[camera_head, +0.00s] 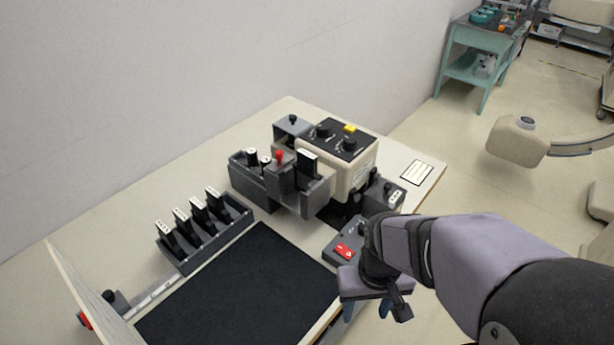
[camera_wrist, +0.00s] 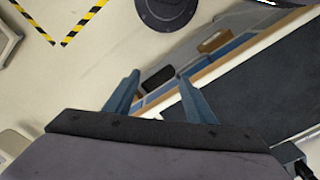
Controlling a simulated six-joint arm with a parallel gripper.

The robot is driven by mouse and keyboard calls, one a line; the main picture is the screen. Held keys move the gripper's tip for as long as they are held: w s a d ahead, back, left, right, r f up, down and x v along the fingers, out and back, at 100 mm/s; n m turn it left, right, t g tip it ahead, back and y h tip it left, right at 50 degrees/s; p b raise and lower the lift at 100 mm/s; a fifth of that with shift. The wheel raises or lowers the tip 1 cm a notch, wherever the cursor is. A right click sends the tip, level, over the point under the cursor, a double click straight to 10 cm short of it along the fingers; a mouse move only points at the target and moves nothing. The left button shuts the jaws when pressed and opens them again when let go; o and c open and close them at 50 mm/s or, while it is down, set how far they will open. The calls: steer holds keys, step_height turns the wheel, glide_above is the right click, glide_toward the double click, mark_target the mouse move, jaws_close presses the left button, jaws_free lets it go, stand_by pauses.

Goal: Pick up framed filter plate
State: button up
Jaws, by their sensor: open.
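Several thin dark plates with white marked tops (camera_head: 191,222) stand upright in a dark slotted rack (camera_head: 183,265) at the left of the table in the head view. Another dark plate with a white top (camera_head: 307,161) stands in the grey holder of the beige instrument. I cannot tell which one is the framed filter plate. My gripper (camera_head: 367,309) is open and empty, low at the table's front right edge, well right of the rack. In the wrist view, my gripper (camera_wrist: 158,78) has its blue fingers apart with nothing between them. No plate shows there.
A beige instrument (camera_head: 358,172) with black knobs stands mid-table. A grey box with a red switch (camera_head: 345,251) is close to my gripper. A black mat (camera_head: 240,295) lies clear in front of the rack. A raised panel (camera_head: 85,290) borders the left end.

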mark_target(305, 161)
steer(key=w+d+r+n+t+h, duration=0.1)
steer(key=w+r+n+h, duration=0.4)
steer(key=w+n, duration=0.3)
steer(key=w+d+r+n+t+h, duration=0.1)
steer(key=w+r+n+t+h, duration=0.1)
steer(key=w+r+n+h, duration=0.55)
steer(key=w+a+r+n+t, duration=0.6)
steer(key=w+a+n+t, duration=0.15)
steer(key=a, duration=0.25)
steer(key=shift+w+a+f+n+t+b, duration=0.25)
steer(key=shift+w+a+f+n+t, duration=0.15)
steer(key=shift+w+a+f+n, duration=0.3)
steer(key=shift+w+a+f+n+t+b, duration=0.35)
steer(key=shift+a+f+n, duration=0.15)
steer(key=shift+a, duration=0.45)
steer(key=shift+w+a+f+n+t+b, duration=0.2)
steer(key=shift+w+a+f+n+t, duration=0.25)
steer(key=shift+a+n, duration=0.3)
steer(key=p+x, duration=0.2)
steer(key=x, duration=0.2)
steer(key=shift+w+r+p, duration=0.15)
steer(key=shift+r+p, duration=0.05)
steer(key=shift+p, duration=0.2)
steer(key=shift+w+d+f, duration=0.15)
steer(key=shift+w+d, duration=0.15)
steer(key=shift+w, duration=0.05)
